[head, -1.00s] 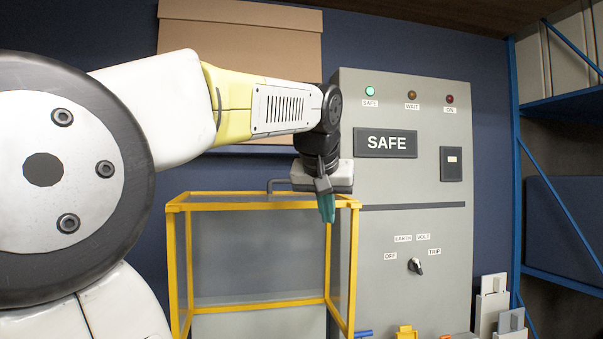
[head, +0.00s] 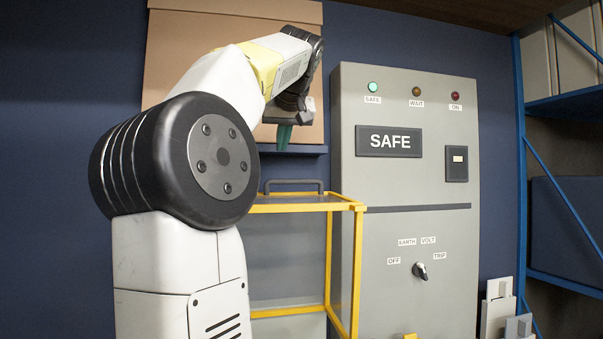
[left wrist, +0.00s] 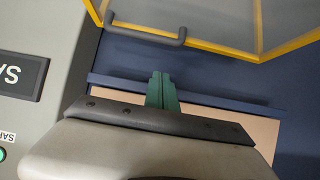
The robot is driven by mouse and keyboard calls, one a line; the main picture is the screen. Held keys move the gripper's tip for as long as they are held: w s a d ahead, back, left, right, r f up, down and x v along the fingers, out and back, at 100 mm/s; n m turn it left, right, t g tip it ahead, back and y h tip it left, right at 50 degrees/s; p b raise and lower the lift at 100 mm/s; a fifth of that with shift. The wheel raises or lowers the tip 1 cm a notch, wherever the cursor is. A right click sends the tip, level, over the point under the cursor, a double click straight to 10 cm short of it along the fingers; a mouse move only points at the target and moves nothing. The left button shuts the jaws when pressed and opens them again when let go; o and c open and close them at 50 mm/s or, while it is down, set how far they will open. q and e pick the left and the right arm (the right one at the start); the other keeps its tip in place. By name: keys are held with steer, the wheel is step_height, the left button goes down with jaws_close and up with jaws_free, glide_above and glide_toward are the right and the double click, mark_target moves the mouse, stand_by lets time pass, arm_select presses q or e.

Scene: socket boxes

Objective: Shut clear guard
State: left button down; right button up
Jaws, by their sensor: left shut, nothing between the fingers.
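The clear guard is a yellow-framed (head: 329,262) see-through panel structure standing just left of the grey cabinet front. A dark bar handle (head: 293,184) sits on its top edge. My arm hides the guard's left part. My left gripper (head: 284,138) is above the handle and apart from it, fingers pointing down. It is shut and empty. In the left wrist view the green fingers (left wrist: 163,92) are together, with a clear gap to the handle (left wrist: 146,35) and the yellow edge (left wrist: 222,49). My right gripper is not in view.
The grey cabinet (head: 400,225) has a lit green lamp (head: 373,87), a SAFE display (head: 389,141) and a rotary knob (head: 420,270). A cardboard box (head: 190,45) stands on a shelf behind my arm. Blue shelving (head: 565,105) is at the right.

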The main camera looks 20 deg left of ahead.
arm_select(q)
glide_above(277, 196)
steer(key=w+a, duration=0.2)
steer(key=f, duration=0.5)
steer(key=shift+w+f, duration=0.1)
steer(key=shift+w, duration=0.1)
steer(key=shift+s+d+f, duration=0.5)
steer(key=shift+s+d, duration=0.25)
steer(key=shift+s, duration=0.15)
steer(key=shift+s+d+f, duration=0.35)
steer(key=shift+s+f, duration=0.05)
steer(key=shift+f, duration=0.15)
